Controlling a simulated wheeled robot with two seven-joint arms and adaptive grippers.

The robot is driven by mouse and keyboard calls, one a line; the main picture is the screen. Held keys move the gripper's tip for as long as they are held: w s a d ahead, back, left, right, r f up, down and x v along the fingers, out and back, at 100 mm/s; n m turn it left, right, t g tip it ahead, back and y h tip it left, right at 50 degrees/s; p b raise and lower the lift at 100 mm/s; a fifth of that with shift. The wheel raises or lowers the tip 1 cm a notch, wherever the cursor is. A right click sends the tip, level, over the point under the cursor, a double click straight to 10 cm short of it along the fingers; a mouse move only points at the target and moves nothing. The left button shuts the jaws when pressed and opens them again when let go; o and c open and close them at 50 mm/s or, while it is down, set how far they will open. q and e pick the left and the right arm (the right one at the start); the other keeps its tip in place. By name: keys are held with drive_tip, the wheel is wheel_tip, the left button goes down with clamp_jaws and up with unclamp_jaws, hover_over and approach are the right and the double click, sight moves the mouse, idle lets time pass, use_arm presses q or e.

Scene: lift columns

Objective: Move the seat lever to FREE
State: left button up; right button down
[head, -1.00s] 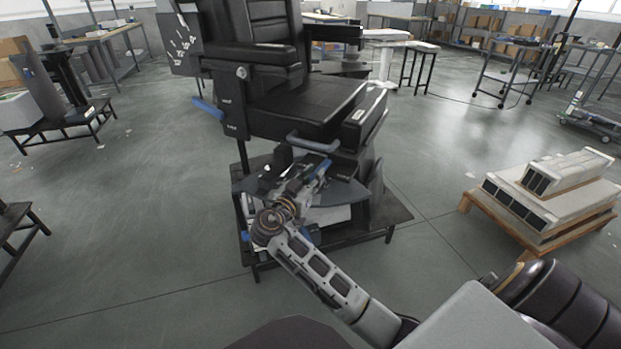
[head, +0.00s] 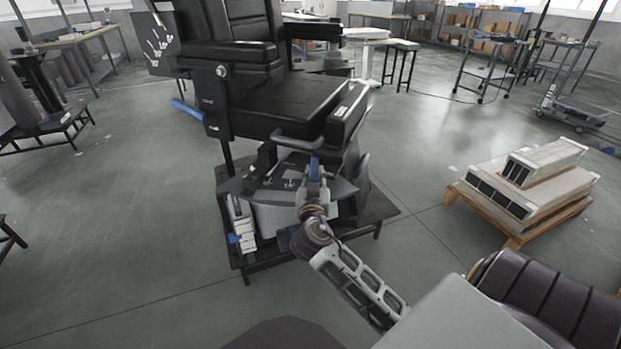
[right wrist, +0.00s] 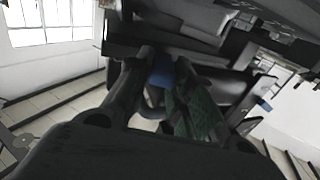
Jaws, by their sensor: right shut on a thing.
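A black seat (head: 290,105) stands on a dark low stand. Below its front edge is a grey panel (head: 275,182) with small white markings, too small to read. The blue lever grip (head: 314,168) is at the right side of this panel, below the seat's front handle bar. My right gripper (head: 314,178) is shut on the blue lever grip, reaching up from below. The right wrist view shows the blue grip (right wrist: 162,70) between my two dark fingers. Fingers and wrist hide the lower lever. My left gripper is not in view.
A grey-blue bar (head: 305,143) sticks out just above my gripper. Another blue lever (head: 187,110) is at the seat's left side. A pallet with pale boxes (head: 525,190) stands to the right. The floor around the stand is mostly clear.

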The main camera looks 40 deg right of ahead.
drive_tip(key=shift+s+d, duration=0.1)
drive_tip(key=shift+d, duration=0.05)
idle(0.4)
drive_tip(key=c, duration=1.2)
unclamp_jaws()
drive_tip(key=shift+c, duration=0.2)
drive_tip(key=shift+s, duration=0.1)
drive_tip(key=v, duration=1.2)
drive_tip(key=shift+d, duration=0.1)
